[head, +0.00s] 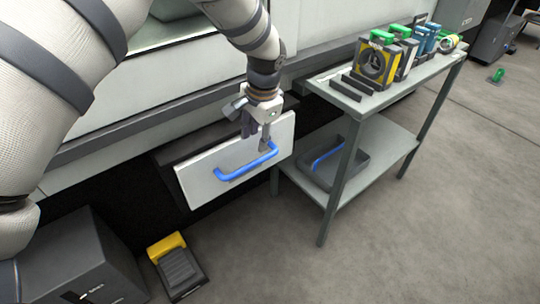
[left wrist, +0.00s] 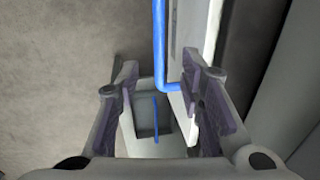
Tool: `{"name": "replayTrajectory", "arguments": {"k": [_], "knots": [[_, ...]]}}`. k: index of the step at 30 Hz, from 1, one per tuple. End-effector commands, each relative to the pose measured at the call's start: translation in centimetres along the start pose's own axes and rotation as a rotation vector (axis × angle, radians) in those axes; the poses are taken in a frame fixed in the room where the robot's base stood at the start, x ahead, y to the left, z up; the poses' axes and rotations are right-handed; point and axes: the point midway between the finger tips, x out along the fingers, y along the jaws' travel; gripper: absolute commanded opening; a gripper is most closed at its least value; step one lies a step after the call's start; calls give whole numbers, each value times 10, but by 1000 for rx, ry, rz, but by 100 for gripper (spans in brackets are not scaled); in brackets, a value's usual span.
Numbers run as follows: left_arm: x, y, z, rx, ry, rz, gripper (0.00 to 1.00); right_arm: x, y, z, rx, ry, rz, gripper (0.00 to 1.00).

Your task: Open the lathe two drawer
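The drawer has a white front panel (head: 220,163) with a blue bar handle (head: 240,168). It is low on the pale machine, and its panel stands out from the machine's dark lower side. My left gripper (head: 264,142) is at the right end of the handle, pointing down. In the left wrist view the left gripper (left wrist: 158,85) has its fingers wide apart, with the bent end of the blue handle (left wrist: 160,45) showing between them. The right finger overlaps the white panel (left wrist: 211,30). I cannot tell whether a finger touches the handle. My right gripper is out of view.
A grey two-shelf cart (head: 395,98) stands right of the drawer, with several yellow, green and blue items on top and a grey tray (head: 350,170) below. A yellow-and-black pedal (head: 178,266) lies on the floor.

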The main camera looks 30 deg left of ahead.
Motion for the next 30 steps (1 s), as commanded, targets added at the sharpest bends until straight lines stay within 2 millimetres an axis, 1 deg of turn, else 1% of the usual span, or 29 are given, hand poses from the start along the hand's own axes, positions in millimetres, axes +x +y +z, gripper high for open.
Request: {"name": "replayTrajectory", "arguments": {"k": [1, 6, 9, 12, 15, 22, 23, 24, 27, 30], "knots": [[18, 2, 2, 0, -7, 4, 35, 4, 0, 1, 0, -9, 0, 40], [62, 2, 2, -1, -7, 4, 35, 12, 0, 3, -1, -24, 1, 40], [82, 2, 2, 0, -5, 3, 35, 15, 0, 4, -1, -30, 2, 40], [94, 2, 1, 0, -4, 3, 35, 17, 0, 4, -1, -33, 2, 40], [99, 1, 1, -1, -2, 2, 35, 17, 0, 4, -1, -34, 2, 40], [99, 1, 1, -1, 0, 2, 35, 17, 0, 4, -1, -34, 2, 40], [99, 1, 1, -1, 0, 2, 30, 17, 0, 4, -1, -34, 2, 40], [99, 1, 1, -1, -1, 2, 21, 17, 0, 4, -1, -34, 2, 40], [99, 1, 1, -1, -1, 2, 0, 17, 0, 4, -1, -34, 2, 40], [99, 1, 1, 0, -1, 2, 0, 17, 0, 4, -1, -34, 2, 40]]}}
